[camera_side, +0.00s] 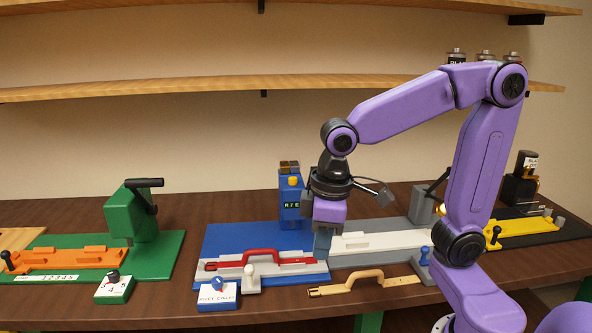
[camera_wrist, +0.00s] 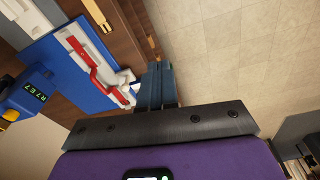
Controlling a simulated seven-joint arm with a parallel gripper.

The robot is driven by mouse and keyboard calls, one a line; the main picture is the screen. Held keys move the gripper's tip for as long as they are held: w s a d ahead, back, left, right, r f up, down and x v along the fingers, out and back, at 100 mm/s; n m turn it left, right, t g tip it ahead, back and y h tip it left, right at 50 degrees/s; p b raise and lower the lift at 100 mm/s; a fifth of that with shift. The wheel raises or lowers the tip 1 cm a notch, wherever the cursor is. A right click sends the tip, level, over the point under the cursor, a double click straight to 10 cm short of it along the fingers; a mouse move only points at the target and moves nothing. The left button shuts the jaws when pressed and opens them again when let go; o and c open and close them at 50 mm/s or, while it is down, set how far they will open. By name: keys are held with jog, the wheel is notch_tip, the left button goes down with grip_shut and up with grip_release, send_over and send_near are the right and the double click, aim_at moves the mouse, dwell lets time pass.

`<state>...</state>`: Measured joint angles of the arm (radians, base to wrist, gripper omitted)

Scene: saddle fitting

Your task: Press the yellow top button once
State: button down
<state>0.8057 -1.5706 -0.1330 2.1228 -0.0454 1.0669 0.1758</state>
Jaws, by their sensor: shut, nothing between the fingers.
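The yellow button (camera_side: 293,181) sits on the upper part of the blue tower (camera_side: 291,212), which has a green-lit display. In the wrist view the yellow button (camera_wrist: 9,115) shows at the left edge, beside the tower's display (camera_wrist: 36,92). My gripper (camera_side: 322,252) points down to the right of the tower, over the right edge of the blue base. In the wrist view its fingers (camera_wrist: 157,84) are together and empty. It is apart from the button, and its tips are lower than the button.
A red handle strap (camera_side: 262,258) lies in a white holder on the blue base (camera_side: 225,243). A tan strap (camera_side: 365,283) lies in front. A green press (camera_side: 135,218) with an orange holder stands at left. A grey station (camera_side: 420,210) stands at right. Shelves run above.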

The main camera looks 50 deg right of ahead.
jog(key=w+d+r+m, duration=0.3)
jog(key=w+r+m, duration=0.2)
jog(key=w, duration=0.6)
notch_tip(320, 180, up, 8)
jog(key=m+t+h, duration=0.1)
jog(key=m+h, duration=0.2)
jog(key=m, duration=0.8)
send_over(296, 178)
jog(key=s+a, duration=0.2)
jog(key=x, duration=1.3)
jog(key=shift+a, duration=0.4)
jog(key=shift+f, duration=0.55)
